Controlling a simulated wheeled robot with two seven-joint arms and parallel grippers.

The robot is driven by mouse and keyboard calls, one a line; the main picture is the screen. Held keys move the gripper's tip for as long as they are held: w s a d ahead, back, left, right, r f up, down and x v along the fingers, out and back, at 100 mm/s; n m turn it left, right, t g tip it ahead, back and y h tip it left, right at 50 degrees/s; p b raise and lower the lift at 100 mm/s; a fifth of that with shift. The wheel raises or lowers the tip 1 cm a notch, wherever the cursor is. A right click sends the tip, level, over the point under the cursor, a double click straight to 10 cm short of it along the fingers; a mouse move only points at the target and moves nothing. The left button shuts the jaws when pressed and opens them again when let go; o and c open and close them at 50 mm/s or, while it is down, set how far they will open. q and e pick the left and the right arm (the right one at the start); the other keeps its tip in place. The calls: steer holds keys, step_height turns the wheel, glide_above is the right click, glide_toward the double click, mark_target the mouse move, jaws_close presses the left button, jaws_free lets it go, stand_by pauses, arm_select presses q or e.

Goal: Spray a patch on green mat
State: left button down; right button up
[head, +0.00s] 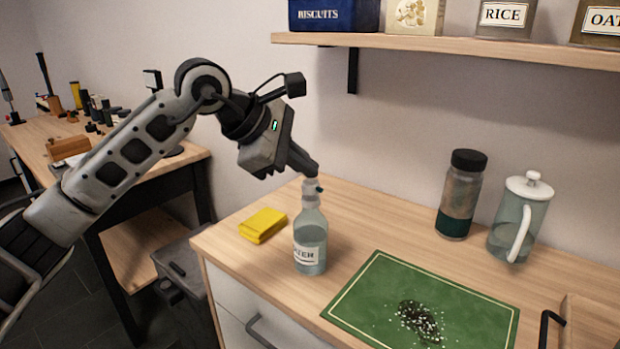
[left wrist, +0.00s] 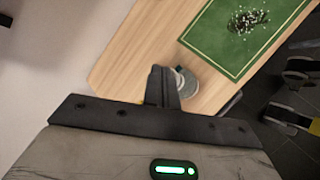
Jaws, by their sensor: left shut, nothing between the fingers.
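A clear spray bottle (head: 311,241) with a label ending in "ATER" stands upright on the wooden counter, left of the green mat. My left gripper (head: 311,170) is shut and empty, its fingertips at the bottle's head; I cannot tell whether they touch it. In the left wrist view, the shut fingers (left wrist: 163,86) partly hide the bottle (left wrist: 187,82) below them. The green mat (head: 378,282) lies flat, with a pale border line. A dark patch with white specks (head: 420,320) is on it, and it also shows in the left wrist view (left wrist: 248,20).
A yellow sponge-like block (head: 263,225) lies left of the bottle. A dark-capped jar (head: 460,195) and a lidded glass jug (head: 515,222) stand behind the mat. A shelf (head: 440,43) with boxes and tins hangs above. A workbench (head: 190,152) stands at the left. The counter between bottle and jar is clear.

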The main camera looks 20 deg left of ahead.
arm_select(q)
step_height(320, 180, up, 6)
steer(key=p, duration=0.4)
arm_select(e)
step_height(320, 180, up, 4)
steer(key=shift+s+r, duration=0.1)
stand_by(2.4)
arm_select(q)
steer(key=m+y, duration=0.2)
steer(key=m, duration=0.2)
steer(key=m+t+y+b, duration=0.3)
steer(key=m+b, duration=0.3)
steer(key=m, duration=0.1)
glide_above(308, 185)
step_height(308, 185, down, 4)
steer(key=shift+f, duration=0.2)
steer(key=shift+f+b, duration=0.5)
steer(key=shift+f, duration=0.25)
arm_select(e)
step_height(308, 185, down, 6)
steer(key=shift+a+r, duration=0.1)
steer(key=shift+r, duration=0.15)
